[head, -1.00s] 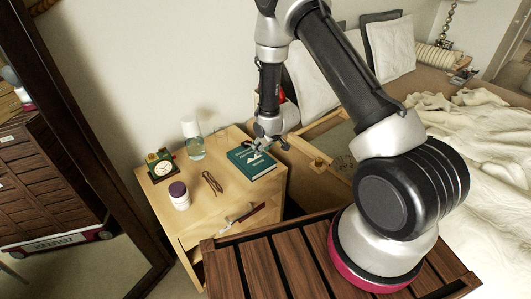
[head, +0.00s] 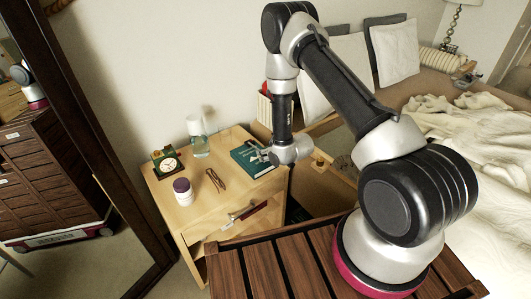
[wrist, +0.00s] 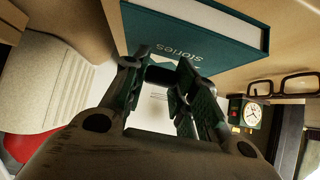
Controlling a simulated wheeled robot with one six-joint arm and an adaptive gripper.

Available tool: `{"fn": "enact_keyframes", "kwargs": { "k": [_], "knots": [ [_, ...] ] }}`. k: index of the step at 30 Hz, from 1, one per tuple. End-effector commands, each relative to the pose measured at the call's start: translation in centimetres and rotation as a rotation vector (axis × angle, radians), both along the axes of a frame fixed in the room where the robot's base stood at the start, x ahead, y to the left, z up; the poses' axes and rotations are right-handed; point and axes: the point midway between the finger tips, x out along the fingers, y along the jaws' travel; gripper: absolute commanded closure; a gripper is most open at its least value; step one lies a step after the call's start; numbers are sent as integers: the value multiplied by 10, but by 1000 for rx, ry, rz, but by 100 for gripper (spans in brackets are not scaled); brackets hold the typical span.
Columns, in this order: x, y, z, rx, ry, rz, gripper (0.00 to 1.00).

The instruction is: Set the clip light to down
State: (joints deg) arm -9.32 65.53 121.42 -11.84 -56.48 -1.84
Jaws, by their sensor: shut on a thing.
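My gripper (head: 264,155) is beside the green book at the right edge of the nightstand top, below the wrist. In the wrist view my gripper (wrist: 163,66) has its two dark fingers closed around a small black rounded piece (wrist: 165,76), which looks like part of the clip light. The fingers hide most of it, and its tilt is hard to tell. In the head view the light is too small and covered to make out.
The book (wrist: 195,35) is close to the fingers. A bed (head: 450,140) stands at the right.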

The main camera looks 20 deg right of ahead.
Motion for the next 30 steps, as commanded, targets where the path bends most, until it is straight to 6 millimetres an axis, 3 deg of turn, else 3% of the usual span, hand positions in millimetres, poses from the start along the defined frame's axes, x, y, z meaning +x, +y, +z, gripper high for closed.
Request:
{"fn": "enact_keyframes", "kwargs": {
  "k": [12, 13, 16, 26, 30],
  "knots": [
    [-1, 0, -1, 2, -5, 0, 100],
    [-1, 0, -1, 2, -5, 0, 67],
    [-1, 0, -1, 2, -5, 0, 50],
    [-2, -1, 0, 2, -5, 0, 50],
    [-12, -6, 10, 1, -5, -1, 50]
  ]
}}
